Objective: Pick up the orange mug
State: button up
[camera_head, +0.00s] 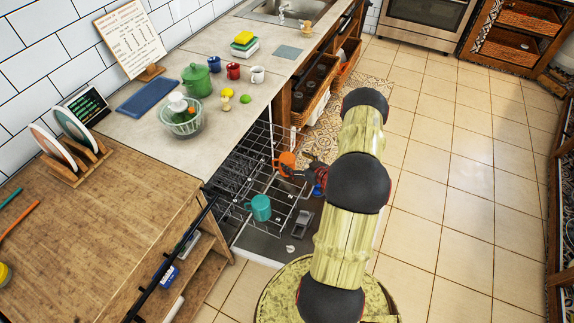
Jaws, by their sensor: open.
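The orange mug (285,163) sits in the pulled-out wire dish rack (287,206) of the open dishwasher, near the rack's far right part. My gripper (302,173) is dark and small in the picture, just right of the mug and very close to it. It is open. My arm partly hides it, and I cannot tell whether its fingers touch the mug or reach around it.
A teal mug (260,207) stands nearer in the same rack. The counter above holds a green pot (196,80), a colander (182,117), and blue, red (233,71) and white (257,75) mugs. A wooden cabinet (95,215) stands left. The tiled floor at right is clear.

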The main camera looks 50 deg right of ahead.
aim_at(291, 160)
jog(key=b+x, duration=0.1)
jog(key=x, duration=0.2)
jog(key=f+b+x, duration=0.1)
jog(key=x, duration=0.2)
jog(key=shift+s+a+b, duration=0.1)
jog(key=shift+a+b, duration=0.1)
jog(key=shift+b, duration=0.1)
jog(key=shift+r, duration=0.1)
jog(key=shift+c, duration=1.1)
jog(key=c, duration=1.3)
jog(key=shift+r, duration=0.1)
jog(key=shift+c, duration=0.2)
